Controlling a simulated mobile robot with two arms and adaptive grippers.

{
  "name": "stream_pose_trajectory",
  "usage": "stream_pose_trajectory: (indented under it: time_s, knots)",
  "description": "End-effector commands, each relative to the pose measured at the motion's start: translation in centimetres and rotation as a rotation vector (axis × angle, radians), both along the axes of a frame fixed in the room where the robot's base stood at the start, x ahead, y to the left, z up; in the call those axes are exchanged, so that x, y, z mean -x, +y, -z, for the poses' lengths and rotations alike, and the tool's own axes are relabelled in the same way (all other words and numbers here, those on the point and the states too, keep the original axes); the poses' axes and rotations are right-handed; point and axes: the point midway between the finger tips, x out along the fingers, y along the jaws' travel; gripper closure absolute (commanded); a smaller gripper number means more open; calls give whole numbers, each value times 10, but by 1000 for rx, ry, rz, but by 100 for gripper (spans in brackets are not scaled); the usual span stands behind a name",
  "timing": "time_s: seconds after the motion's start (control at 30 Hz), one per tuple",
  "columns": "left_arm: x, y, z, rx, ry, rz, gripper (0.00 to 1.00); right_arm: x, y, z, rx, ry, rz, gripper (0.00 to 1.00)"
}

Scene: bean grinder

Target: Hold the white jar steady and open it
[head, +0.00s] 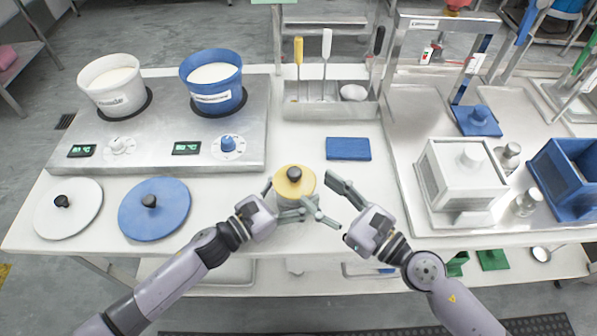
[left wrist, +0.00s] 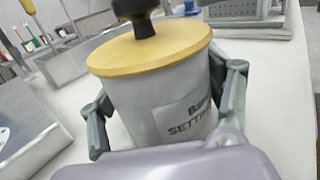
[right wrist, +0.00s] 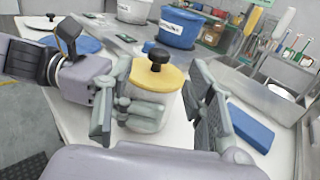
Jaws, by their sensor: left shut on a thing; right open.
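The white jar (left wrist: 160,108) stands upright on the table, with a label on its side. Its yellow lid (head: 285,188) with a black knob (head: 294,174) sits on top; the lid also shows in the right wrist view (right wrist: 168,80). My left gripper (head: 288,205) is shut around the jar's body below the lid, with one finger on each side in the left wrist view. My right gripper (head: 337,202) is open and empty just right of the jar.
A blue pad (head: 348,149) lies behind and right of the jar. A metal tool holder (head: 330,112) stands behind. A two-pot heater (head: 190,160) and white (head: 80,222) and blue lids (head: 165,222) are on the left. A white box (head: 445,200) stands right.

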Motion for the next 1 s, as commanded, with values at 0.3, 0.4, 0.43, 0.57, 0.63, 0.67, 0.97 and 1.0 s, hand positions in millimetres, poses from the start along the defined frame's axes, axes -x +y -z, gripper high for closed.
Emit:
stream_pose_trajectory:
  time_s: [0.3,0.4,0.43,0.57,0.63,0.67,0.97,1.0]
  knots:
    - [0,0,0,0,1,0,78,-31,31,-1,-5,1,3,51]
    - [0,0,0,0,1,-1,78,-41,41,-1,-3,3,2,51]
    - [0,0,1,0,1,-1,78,-44,44,-1,-3,3,2,51]
    - [0,0,1,0,1,-1,78,-53,52,0,-1,2,1,51]
    - [0,0,1,0,1,-1,78,-55,55,0,0,4,1,51]
    - [0,0,1,0,1,-1,78,-55,56,0,0,4,1,51]
    - [0,0,1,0,1,-1,78,-56,57,0,1,5,0,51]
    - [0,0,1,0,1,-1,78,-56,57,0,1,4,0,53]
